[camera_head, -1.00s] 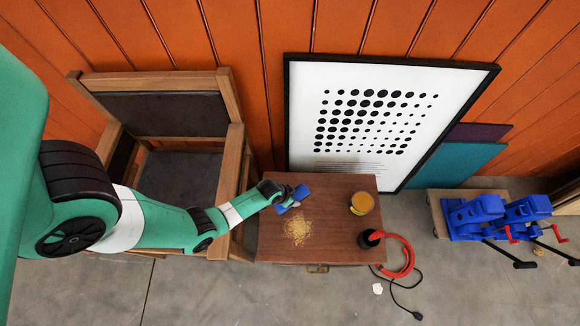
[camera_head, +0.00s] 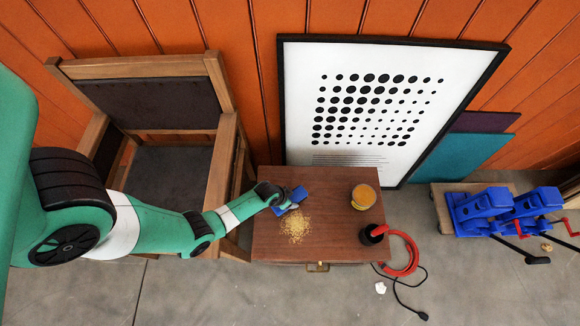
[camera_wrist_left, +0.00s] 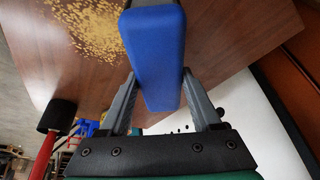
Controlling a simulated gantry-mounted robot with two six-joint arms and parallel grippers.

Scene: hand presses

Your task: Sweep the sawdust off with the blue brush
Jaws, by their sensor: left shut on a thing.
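The sawdust (camera_head: 295,227) lies as a loose tan patch on the left half of the brown wooden table (camera_head: 335,242). It also shows at the top of the left wrist view (camera_wrist_left: 92,25). The blue brush (camera_head: 290,198) is at the table's back left, just behind the sawdust. My left gripper (camera_head: 286,207) is shut on it, with a finger on each side of the blue body in the left wrist view (camera_wrist_left: 157,60). The brush's underside is hidden, so I cannot tell whether it touches the tabletop. My right gripper is not in view.
A yellow-topped jar (camera_head: 363,196) stands at the table's right. A black-and-red tool (camera_head: 374,233) with a red hose is at the right front edge. A wooden chair (camera_head: 172,190) stands left, a framed dot poster (camera_head: 385,105) behind. Blue presses (camera_head: 500,212) are far right.

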